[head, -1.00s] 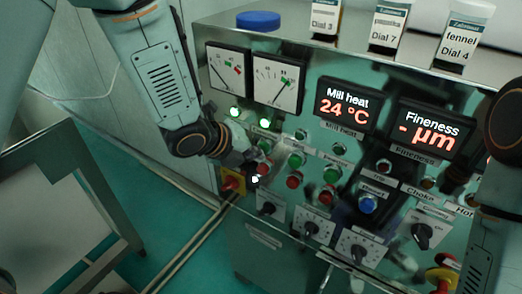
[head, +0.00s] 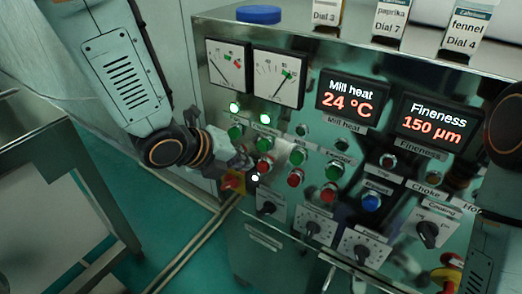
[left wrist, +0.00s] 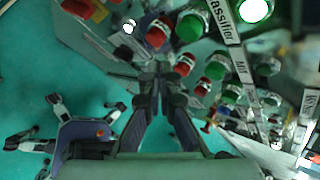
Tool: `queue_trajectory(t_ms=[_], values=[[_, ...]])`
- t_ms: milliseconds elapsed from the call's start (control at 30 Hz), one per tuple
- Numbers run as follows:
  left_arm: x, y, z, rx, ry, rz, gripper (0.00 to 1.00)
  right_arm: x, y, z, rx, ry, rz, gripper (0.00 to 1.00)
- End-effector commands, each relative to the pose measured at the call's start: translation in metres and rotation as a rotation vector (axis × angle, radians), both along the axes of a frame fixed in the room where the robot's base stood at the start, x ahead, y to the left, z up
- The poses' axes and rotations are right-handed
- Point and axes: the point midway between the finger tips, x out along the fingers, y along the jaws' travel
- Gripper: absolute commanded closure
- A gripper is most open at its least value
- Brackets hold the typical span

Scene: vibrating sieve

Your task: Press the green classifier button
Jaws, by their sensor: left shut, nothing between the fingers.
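The green classifier button (head: 265,144) is in the second column of buttons on the steel panel, below a lit green lamp (head: 264,118). In the left wrist view, the green button (left wrist: 190,27) shows beside the "Classifier" label (left wrist: 222,20), with its lit lamp (left wrist: 255,10) at the top right. My left gripper (head: 246,163) is shut and empty, low and left of the button, by the red button (head: 264,165) of that column. In the left wrist view its fingertips (left wrist: 163,65) are together, apart from the green button. My right gripper is out of view.
Other green and red buttons stand close to the right, above several rotary dials (head: 312,229). The Fineness display (head: 433,123) reads 150 µm. A grey table (head: 60,135) stands at the left.

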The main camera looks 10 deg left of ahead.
Motion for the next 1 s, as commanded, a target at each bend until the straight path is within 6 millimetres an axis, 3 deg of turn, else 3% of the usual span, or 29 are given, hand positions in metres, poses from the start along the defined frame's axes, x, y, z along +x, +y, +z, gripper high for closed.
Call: queue_trajectory(t_ms=[300, 1000], values=[[-0.019, 0.006, -0.001, -0.001, 0.0, 0.0, 1.0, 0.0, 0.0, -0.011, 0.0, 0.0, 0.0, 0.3], [-0.019, 0.006, 0.0, 0.0, 0.0, 0.0, 1.0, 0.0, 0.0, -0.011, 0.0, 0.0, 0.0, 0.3]])
